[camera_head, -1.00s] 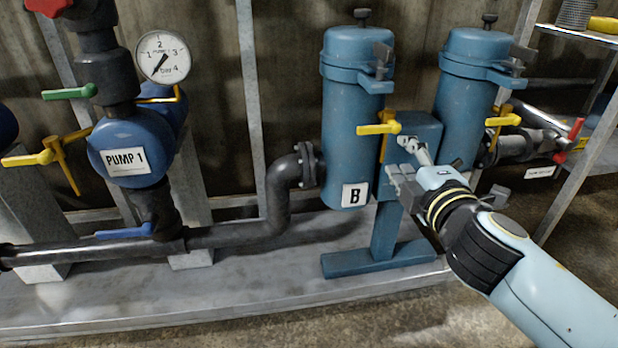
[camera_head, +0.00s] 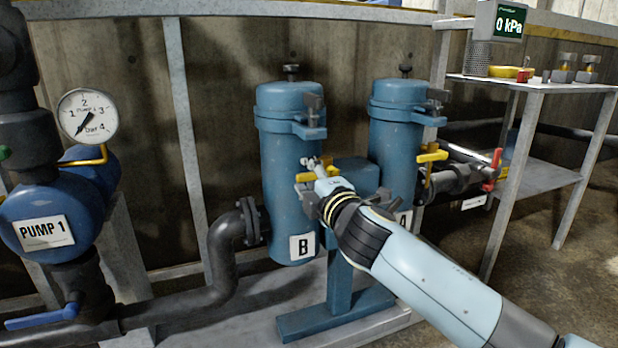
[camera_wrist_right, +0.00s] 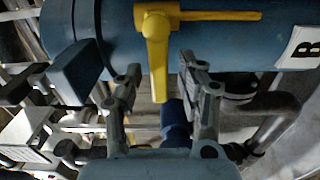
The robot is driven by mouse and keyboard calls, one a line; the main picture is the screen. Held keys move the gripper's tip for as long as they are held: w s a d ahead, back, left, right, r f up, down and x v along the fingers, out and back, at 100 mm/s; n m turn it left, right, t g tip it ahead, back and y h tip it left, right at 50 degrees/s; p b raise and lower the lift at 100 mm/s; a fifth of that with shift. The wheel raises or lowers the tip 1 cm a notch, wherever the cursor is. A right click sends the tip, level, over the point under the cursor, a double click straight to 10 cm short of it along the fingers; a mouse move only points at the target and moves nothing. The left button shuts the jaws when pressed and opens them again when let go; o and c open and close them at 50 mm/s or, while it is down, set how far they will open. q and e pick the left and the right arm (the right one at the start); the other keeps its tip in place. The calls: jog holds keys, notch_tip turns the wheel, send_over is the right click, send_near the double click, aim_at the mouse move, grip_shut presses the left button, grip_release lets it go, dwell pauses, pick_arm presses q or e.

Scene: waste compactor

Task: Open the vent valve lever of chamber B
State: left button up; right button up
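Chamber B (camera_head: 290,190) is an upright blue cylinder with a white B label (camera_head: 303,246). Its yellow valve lever (camera_head: 304,177) is mostly hidden behind my right gripper (camera_head: 312,180) in the head view. In the right wrist view, the yellow lever (camera_wrist_right: 157,50) has one arm along the cylinder toward the B label and another reaching between my fingers. My right gripper (camera_wrist_right: 160,76) is open, with one finger on each side of that arm and gaps visible. My left gripper is not in view.
A second blue chamber (camera_head: 396,130) with its own yellow lever (camera_head: 432,157) stands to the right. A red-handled valve (camera_head: 493,170) is beyond it. A bent dark pipe (camera_head: 225,255) runs left toward pump 1 (camera_head: 50,225). A shelf (camera_head: 540,84) holds a 0 kPa display (camera_head: 509,22).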

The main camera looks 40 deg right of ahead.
jog(key=shift+w, duration=0.1)
grip_shut()
dwell(0.5)
